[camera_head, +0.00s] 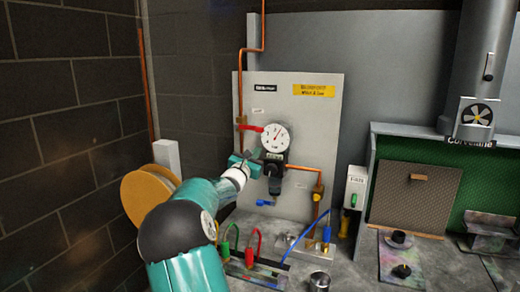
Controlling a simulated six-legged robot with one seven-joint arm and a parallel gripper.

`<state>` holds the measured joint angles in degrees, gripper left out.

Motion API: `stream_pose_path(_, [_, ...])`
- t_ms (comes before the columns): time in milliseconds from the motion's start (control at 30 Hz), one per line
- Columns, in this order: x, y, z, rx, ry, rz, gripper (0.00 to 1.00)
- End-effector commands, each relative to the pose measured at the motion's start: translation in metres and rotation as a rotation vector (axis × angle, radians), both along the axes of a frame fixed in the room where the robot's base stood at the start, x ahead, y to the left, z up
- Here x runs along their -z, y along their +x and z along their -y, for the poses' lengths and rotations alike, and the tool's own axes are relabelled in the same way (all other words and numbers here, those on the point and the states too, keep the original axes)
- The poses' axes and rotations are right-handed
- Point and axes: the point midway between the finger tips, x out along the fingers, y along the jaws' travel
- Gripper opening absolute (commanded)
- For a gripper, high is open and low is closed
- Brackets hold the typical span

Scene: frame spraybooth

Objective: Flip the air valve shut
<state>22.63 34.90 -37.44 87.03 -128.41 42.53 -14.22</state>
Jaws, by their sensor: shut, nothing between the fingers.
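The air valve (242,122) sits on the vertical copper pipe at the left edge of a light grey wall panel. Its red lever (253,128) points sideways to the right, across the pipe line, toward a round white gauge (274,136). My gripper (248,157) is shut and empty. It is just below the red lever and left of the gauge's lower body. It overlaps the panel in the picture; I cannot tell whether it touches anything. My teal and black arm hides part of the panel's lower left.
A regulator with a dark knob hangs under the gauge, with a blue fitting (265,203) below. Coloured hoses (252,245) and a metal cup (319,281) are on the bench. A fan switch box (355,188) stands right. An orange-brown reel (140,195) is behind my arm.

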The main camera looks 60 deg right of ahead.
Motion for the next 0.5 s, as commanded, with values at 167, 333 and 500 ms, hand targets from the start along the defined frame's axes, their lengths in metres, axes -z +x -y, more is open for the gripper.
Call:
stream_pose_path(167, [0.009, -0.002, -0.037, -0.004, 0.003, 0.001, 0.0])
stream_pose_path(333, [0.015, -0.006, -0.063, -0.004, 0.001, 0.0, 0.0])
stream_pose_path(500, [0.018, -0.009, -0.073, -0.002, 0.0, -0.001, 0.0])
